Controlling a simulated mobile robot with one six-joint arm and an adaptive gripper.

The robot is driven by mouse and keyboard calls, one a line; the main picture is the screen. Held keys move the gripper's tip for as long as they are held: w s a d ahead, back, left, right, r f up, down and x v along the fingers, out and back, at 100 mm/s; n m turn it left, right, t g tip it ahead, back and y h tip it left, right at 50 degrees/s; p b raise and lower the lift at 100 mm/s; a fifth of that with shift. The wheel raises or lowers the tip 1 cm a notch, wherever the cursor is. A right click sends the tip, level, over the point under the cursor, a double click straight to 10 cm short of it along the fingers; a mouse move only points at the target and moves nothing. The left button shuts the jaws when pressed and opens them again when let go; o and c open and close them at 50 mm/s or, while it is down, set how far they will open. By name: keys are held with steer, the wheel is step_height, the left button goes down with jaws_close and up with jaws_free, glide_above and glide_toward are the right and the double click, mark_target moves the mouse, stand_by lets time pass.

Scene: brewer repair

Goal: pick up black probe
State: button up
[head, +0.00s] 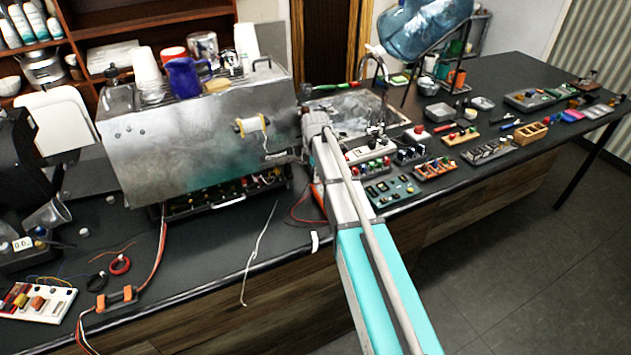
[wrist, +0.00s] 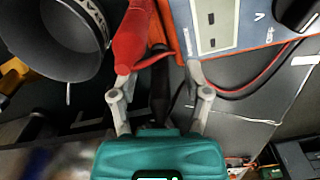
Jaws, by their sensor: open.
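In the wrist view my gripper (wrist: 158,70) is open, with its two grey fingers spread. The black probe (wrist: 160,95) lies between the fingers, its lower end close to the teal gripper body. I cannot tell whether either finger touches it. A red probe (wrist: 133,38) lies just left of it, its lower end by the left fingertip. A blue-grey multimeter (wrist: 245,22) with an orange edge is beyond the right finger. In the head view my arm hides the gripper and the black probe. A strip of orange-red (head: 318,196) shows beside the arm.
A dark round cup (wrist: 60,35) is close on the left in the wrist view. Red and black leads (wrist: 262,80) curve at the right. In the head view the steel brewer (head: 200,140) stands left of my arm, and small electronic boards (head: 390,190) lie to the right.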

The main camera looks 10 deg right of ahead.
steer(key=shift+f, duration=0.1)
stand_by(0.6)
jaws_close()
